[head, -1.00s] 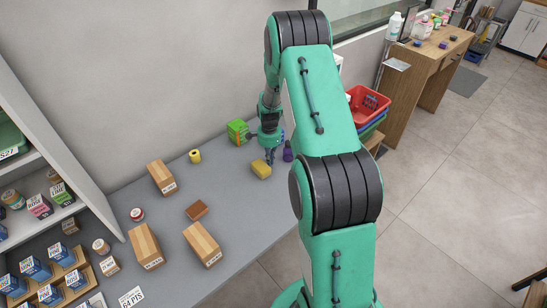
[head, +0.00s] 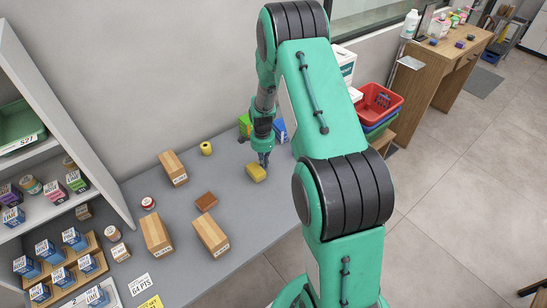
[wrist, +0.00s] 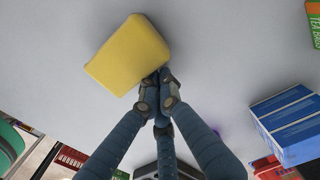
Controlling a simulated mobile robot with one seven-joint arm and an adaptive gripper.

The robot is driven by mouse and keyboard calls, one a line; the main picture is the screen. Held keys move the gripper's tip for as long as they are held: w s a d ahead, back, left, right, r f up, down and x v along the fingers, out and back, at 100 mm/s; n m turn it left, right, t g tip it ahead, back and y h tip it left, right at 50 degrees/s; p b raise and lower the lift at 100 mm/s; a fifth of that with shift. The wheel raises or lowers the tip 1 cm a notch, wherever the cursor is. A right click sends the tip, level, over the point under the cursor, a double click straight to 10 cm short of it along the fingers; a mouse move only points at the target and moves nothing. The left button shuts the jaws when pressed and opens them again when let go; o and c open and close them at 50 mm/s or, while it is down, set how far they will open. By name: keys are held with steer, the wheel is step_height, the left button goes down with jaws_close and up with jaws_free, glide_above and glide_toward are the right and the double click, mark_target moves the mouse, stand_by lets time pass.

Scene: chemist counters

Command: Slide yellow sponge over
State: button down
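The yellow sponge (head: 256,173) lies on the grey counter (head: 230,237), in the middle of its far right part. My gripper (head: 263,164) is low over the counter at the sponge's far right side. In the wrist view the sponge (wrist: 130,54) is at upper left, and my gripper's fingertips (wrist: 159,76) are drawn together at its lower right edge. They appear to touch or almost touch it. The fingers are beside the sponge, not around it, and hold nothing.
A yellow roll (head: 206,148) stands behind left. A green box (head: 245,125) and a blue box (head: 280,130) stand behind. The counter between sponge and red-brown block is clear.

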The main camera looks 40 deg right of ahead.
mark_target(250, 177)
steer(key=a+p, duration=0.1)
steer(key=a, duration=1)
steer(key=shift+a, duration=0.4)
steer(key=shift+d, duration=0.15)
steer(key=shift+d, duration=1.8)
step_height(250, 177, up, 10)
steer(key=p, duration=0.1)
steer(key=shift+r, duration=0.1)
